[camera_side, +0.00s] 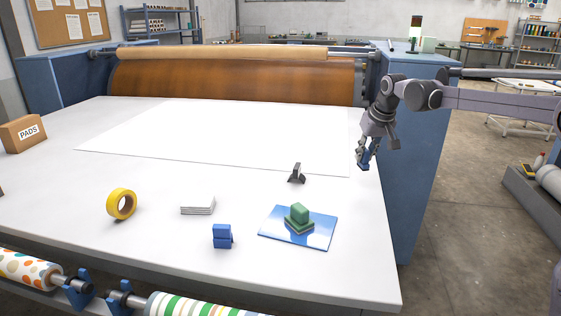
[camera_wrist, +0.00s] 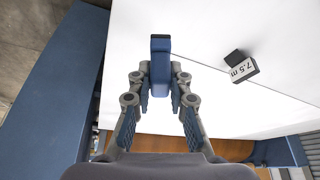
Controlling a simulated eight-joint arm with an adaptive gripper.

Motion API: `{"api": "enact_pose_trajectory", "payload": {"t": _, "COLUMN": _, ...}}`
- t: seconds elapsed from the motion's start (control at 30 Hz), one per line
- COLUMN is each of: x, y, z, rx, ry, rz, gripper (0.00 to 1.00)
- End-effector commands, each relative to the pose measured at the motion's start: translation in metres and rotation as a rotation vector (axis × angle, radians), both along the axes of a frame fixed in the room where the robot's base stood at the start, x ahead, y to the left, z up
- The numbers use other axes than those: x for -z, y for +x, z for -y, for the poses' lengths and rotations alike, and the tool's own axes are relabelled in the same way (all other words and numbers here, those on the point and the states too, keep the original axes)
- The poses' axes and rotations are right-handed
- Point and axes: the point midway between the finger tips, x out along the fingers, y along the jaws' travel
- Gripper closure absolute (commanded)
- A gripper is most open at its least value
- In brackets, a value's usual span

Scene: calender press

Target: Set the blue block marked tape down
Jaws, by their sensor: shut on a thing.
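My gripper (camera_side: 366,152) is at the right edge of the white table, beside the blue press frame. It is shut on a blue block (camera_side: 364,164), which hangs below the fingers. In the wrist view the fingers of my gripper (camera_wrist: 160,78) pinch the sides of the blue block (camera_wrist: 160,58), which has a dark end. No marking can be read on it. How far the block is above the table I cannot tell. A pair of stacked blue pieces (camera_side: 222,236) stands near the table's front, well away from my gripper.
Green blocks (camera_side: 299,213) sit on a blue plate (camera_side: 325,231). Yellow tape (camera_side: 121,204) and grey plates (camera_side: 198,205) lie left. Bare table (camera_side: 345,192) lies between.

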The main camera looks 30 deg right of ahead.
Motion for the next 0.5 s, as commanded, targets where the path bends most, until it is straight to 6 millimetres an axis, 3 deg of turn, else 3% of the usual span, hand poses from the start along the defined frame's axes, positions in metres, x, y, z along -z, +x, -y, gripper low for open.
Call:
{"api": "enact_pose_trajectory", "payload": {"t": 0.2, "x": 0.024, "y": 0.028, "z": -0.029, "rx": -0.002, "ry": 0.000, "rz": 0.000, "gripper": 1.00}}
{"api": "enact_pose_trajectory", "payload": {"t": 0.5, "x": 0.041, "y": 0.038, "z": -0.040, "rx": 0.001, "ry": 0.000, "rz": 0.000, "gripper": 1.00}}
